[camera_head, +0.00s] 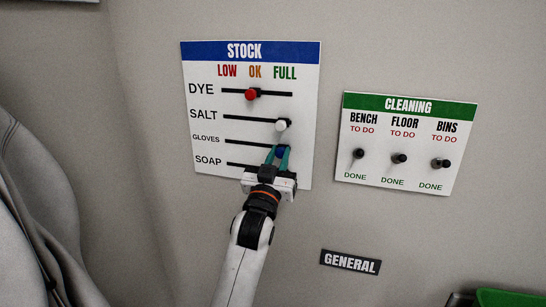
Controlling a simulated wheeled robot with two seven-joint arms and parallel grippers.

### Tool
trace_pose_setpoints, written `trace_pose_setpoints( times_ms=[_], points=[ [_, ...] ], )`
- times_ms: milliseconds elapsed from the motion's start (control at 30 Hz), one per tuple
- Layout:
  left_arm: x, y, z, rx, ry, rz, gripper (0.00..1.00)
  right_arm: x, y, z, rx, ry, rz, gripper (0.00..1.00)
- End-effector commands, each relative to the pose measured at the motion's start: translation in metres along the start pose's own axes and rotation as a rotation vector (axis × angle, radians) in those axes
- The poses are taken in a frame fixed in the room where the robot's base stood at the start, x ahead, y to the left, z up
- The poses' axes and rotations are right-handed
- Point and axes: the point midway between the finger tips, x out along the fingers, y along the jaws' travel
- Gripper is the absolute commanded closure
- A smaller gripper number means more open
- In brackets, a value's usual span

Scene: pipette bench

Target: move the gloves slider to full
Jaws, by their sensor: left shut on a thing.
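The STOCK board (205,68) hangs on the wall, with LOW, OK and FULL marked along its top. The GLOVES row (206,140) has a dark horizontal track (240,143). My left gripper (281,150) reaches up from below and is shut on a blue knob (281,153), which appears to be the gloves slider. The knob is near the right end of the track, roughly below the FULL label (285,73). The fingers cover part of it. My right gripper is not in view.
The red dye knob (252,94) is near the middle of its track and the white salt knob (281,125) is just above my fingers. My gripper hides the right part of the soap track (238,164). A CLEANING board (350,140) with several switches hangs to the right.

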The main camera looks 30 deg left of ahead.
Motion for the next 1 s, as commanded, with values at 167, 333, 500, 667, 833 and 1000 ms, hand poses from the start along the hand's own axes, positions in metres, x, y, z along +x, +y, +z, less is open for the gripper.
trace_pose_setpoints(
  times_ms=[167,333,500,667,833,1000],
  points=[
    [0.0,-0.002,-0.002,0.0,0.005,-0.004,0.65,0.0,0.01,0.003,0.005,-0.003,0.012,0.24],
    [0.0,-0.001,-0.001,0.0,0.003,-0.002,0.56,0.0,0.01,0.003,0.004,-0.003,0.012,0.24],
    [-0.001,-0.001,-0.001,0.001,0.002,-0.001,0.56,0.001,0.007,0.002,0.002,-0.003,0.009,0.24],
    [-0.016,-0.001,-0.003,0.0,0.002,-0.002,0.56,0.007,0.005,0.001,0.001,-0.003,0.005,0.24],
    [-0.051,-0.001,-0.005,-0.001,0.004,-0.002,0.56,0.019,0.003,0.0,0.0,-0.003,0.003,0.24],
    [-0.087,-0.001,-0.005,0.0,0.005,-0.003,0.56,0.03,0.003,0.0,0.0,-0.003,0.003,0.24]
  ],
)
